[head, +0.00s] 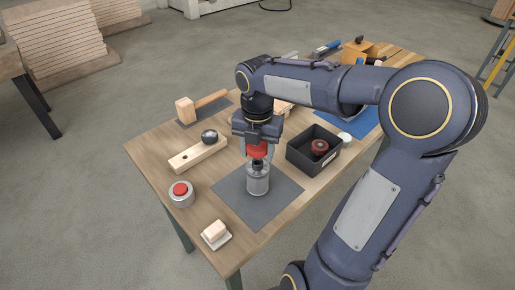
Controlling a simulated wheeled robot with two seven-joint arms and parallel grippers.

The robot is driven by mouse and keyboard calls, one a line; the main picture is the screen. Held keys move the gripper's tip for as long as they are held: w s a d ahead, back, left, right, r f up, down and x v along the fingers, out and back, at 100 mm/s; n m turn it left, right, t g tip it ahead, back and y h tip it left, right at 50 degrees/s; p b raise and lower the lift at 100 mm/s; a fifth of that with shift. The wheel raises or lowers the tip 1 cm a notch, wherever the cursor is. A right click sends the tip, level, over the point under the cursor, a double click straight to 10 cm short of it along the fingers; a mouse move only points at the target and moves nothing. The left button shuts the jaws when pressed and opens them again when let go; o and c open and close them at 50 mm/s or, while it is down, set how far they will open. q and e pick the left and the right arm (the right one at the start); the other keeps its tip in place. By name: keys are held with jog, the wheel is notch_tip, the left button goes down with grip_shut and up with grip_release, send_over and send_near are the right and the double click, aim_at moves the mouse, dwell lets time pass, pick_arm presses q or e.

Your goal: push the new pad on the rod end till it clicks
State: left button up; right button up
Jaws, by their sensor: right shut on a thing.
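My right gripper (257,149) is above the grey mat, pointing down, and is shut on a bright red pad (257,151). Right below the pad stands an upright metal cylinder (258,182) with a narrower, dark rod end (257,163) at its top. The pad is over the rod end. I cannot tell whether the pad is seated on it or only touching, as the fingers hide part of the join. A dark red, round pad (320,147) lies in a black tray (300,159) to the right. My left gripper is not in view.
The grey mat (280,207) lies under the cylinder on the wooden table. My right arm covers the table's right side.

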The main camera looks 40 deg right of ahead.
jog(key=shift+f+b, duration=0.8)
jog(key=shift+f, duration=0.7)
jog(key=o, duration=1)
jog(key=shift+o, duration=0.2)
jog(key=shift+r, duration=0.1)
notch_tip(320, 180, up, 8)
jog(key=p, duration=0.7)
jog(key=shift+p, duration=0.4)
